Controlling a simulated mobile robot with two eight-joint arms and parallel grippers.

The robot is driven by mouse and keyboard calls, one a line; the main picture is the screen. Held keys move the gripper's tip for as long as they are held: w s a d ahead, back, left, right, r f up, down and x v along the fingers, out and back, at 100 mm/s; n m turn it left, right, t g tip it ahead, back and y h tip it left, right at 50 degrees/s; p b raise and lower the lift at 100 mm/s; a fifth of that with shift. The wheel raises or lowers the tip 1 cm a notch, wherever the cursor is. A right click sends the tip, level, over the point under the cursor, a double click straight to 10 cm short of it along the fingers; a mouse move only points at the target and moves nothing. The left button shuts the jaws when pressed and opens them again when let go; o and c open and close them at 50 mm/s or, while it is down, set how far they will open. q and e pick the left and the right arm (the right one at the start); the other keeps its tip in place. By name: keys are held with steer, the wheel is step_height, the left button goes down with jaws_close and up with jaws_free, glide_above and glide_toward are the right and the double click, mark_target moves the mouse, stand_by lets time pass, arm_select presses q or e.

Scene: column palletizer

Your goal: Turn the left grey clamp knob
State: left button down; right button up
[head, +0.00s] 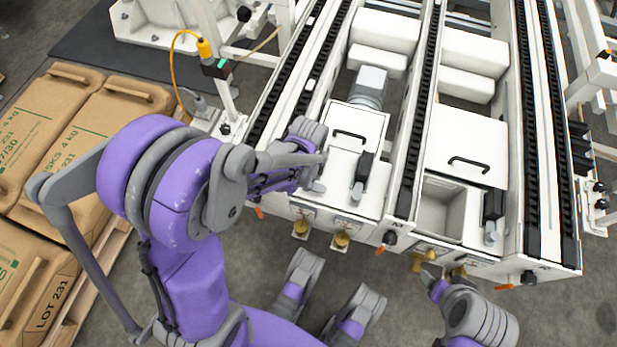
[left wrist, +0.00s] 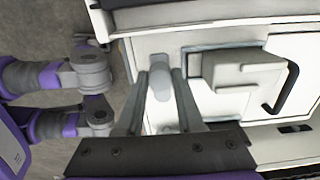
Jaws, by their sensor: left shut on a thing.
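The left grey clamp knob (left wrist: 160,82) shows in the left wrist view between the two fingers of my left gripper (left wrist: 163,100), which is shut on it.
The left lid (head: 352,130) has a black handle behind the clamp. To the right are an open grey bin (head: 440,203) and a second clamp knob (head: 490,233). Conveyor rails (head: 410,150) run between the bays. Stacked brown sacks (head: 85,130) lie on a pallet at left.

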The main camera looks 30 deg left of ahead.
arm_select(q)
steer(key=c, duration=0.5)
jaws_free()
steer(key=shift+c, duration=0.2)
steer(key=shift+r, duration=0.1)
step_height(320, 180, up, 11)
steer(key=p, duration=0.3)
steer(key=shift+f+p, duration=0.2)
steer(key=shift+p, duration=0.15)
arm_select(e)
steer(key=r, duration=0.4)
steer(key=shift+s+r, duration=0.25)
arm_select(q)
steer(key=s+d+r+n+t, duration=0.3)
steer(key=s+r+n+t, duration=0.25)
steer(key=s+n, duration=0.8)
steer(key=w+r+n+p, duration=0.1)
steer(key=w+r+p, duration=0.1)
steer(key=r+p, duration=0.7)
steer(key=w+r+n+p, duration=0.1)
steer(key=w+r+p, duration=0.1)
steer(key=r+p, duration=0.6)
step_height(320, 180, up, 3)
steer(key=shift+r+p, duration=0.2)
steer(key=shift+p, duration=0.2)
arm_select(e)
step_height(320, 180, up, 20)
steer(key=w+t, duration=0.1)
steer(key=shift+w, duration=0.4)
